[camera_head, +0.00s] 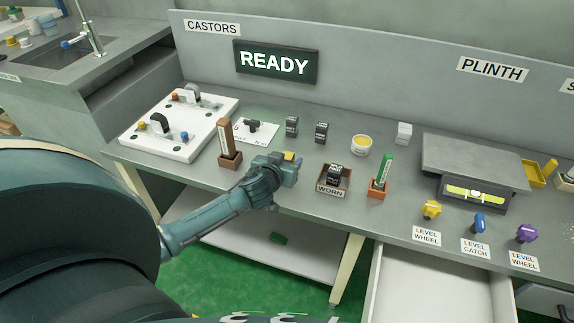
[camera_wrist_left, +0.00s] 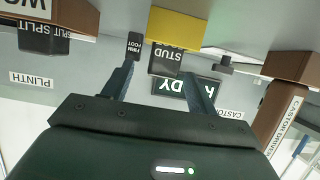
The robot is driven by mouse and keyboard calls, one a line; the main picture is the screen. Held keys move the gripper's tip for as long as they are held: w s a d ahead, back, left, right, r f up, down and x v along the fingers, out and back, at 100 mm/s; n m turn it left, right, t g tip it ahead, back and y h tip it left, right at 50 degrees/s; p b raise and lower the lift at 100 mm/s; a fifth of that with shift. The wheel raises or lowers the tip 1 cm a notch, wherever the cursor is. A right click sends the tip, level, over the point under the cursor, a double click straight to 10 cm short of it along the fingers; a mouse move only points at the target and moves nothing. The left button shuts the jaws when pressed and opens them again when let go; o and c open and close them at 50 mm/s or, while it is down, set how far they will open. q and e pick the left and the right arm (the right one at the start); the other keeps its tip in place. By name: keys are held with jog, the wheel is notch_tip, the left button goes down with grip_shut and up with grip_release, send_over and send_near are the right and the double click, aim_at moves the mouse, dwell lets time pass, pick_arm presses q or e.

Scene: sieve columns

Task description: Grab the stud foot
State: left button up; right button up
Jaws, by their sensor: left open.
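A black block marked STUD (camera_wrist_left: 166,60) shows upside down in the left wrist view, against a yellow block (camera_wrist_left: 185,28). My left gripper (camera_wrist_left: 158,72) is open, and its fingers point toward the STUD block, which appears in the gap between the tips. I cannot tell how far off it is. In the head view my left gripper (camera_head: 284,168) is low over the bench, and a bit of yellow (camera_head: 290,157) shows at its tips. The STUD block seems hidden there. A smaller block marked FIRM FOOT (camera_wrist_left: 134,45) is farther back. My right gripper is out of view.
A brown WORN tray (camera_head: 331,190) holding a black block stands right of the gripper. A brown holder (camera_head: 229,160) stands left. Two black blocks (camera_head: 291,126) (camera_head: 321,132) stand behind. A green-handled tool (camera_head: 385,172) is farther right. Bench front is fairly clear.

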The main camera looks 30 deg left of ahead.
aim_at(289, 155)
pick_arm(q)
jog(key=b+x, duration=0.1)
jog(key=x, duration=0.3)
jog(key=shift+w+a+f, duration=0.15)
jog(key=shift+w+a, duration=0.05)
jog(key=c, duration=1.1)
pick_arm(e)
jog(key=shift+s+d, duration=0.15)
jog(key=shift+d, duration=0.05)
